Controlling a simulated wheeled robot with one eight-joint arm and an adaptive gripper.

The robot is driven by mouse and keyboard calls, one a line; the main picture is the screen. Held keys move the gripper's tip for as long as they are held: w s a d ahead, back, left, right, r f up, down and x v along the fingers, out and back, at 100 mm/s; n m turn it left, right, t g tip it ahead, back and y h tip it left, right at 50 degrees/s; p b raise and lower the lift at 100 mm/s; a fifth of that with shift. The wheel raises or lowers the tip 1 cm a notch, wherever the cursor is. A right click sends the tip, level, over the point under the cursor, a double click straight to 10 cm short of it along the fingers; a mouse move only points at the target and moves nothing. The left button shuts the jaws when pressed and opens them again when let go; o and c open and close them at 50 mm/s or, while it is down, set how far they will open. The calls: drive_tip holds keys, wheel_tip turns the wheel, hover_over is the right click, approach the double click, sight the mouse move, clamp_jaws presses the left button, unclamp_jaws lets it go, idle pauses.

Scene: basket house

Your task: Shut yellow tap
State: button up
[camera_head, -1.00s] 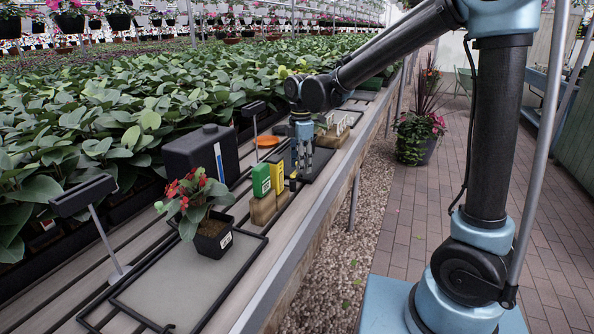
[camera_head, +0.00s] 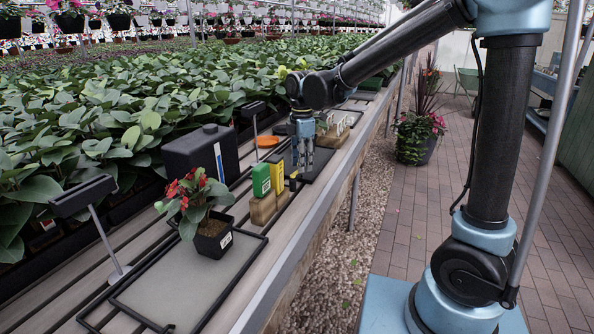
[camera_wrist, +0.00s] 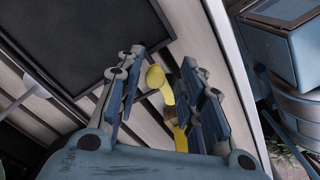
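The yellow tap has a yellow block-shaped body (camera_head: 277,177) on a wooden stand, next to a green block (camera_head: 261,180). A small yellow handle (camera_head: 292,181) sticks out on its right side. In the wrist view a rounded yellow handle piece (camera_wrist: 155,77) lies between and below my fingers, with another yellow part (camera_wrist: 180,138) nearer the palm. My gripper (camera_head: 303,168) points down just behind and right of the tap; in the wrist view my gripper (camera_wrist: 162,62) has its fingers spread apart. I cannot tell whether a finger touches the handle.
A potted red-flowered plant (camera_head: 212,232) stands on the near tray (camera_head: 175,285). A black tank (camera_head: 197,152) is left of the tap. The bench edge lies close on the right.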

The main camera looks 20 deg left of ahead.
drive_tip(key=shift+r, duration=3)
drive_tip(key=shift+o, duration=0.4)
drive_tip(key=w+d+r+m+g+y, duration=0.1)
drive_tip(key=w+d+r+y, duration=0.15)
drive_tip(key=r, duration=0.25)
drive_tip(key=w+d+r+g+y, duration=0.1)
drive_tip(key=w+d+r+g, duration=0.15)
drive_tip(key=r, duration=0.35)
drive_tip(key=shift+t, duration=0.45)
drive_tip(key=x, duration=1.7)
drive_tip(key=shift+s+d+f, duration=0.15)
drive_tip(key=shift+s+f, duration=0.1)
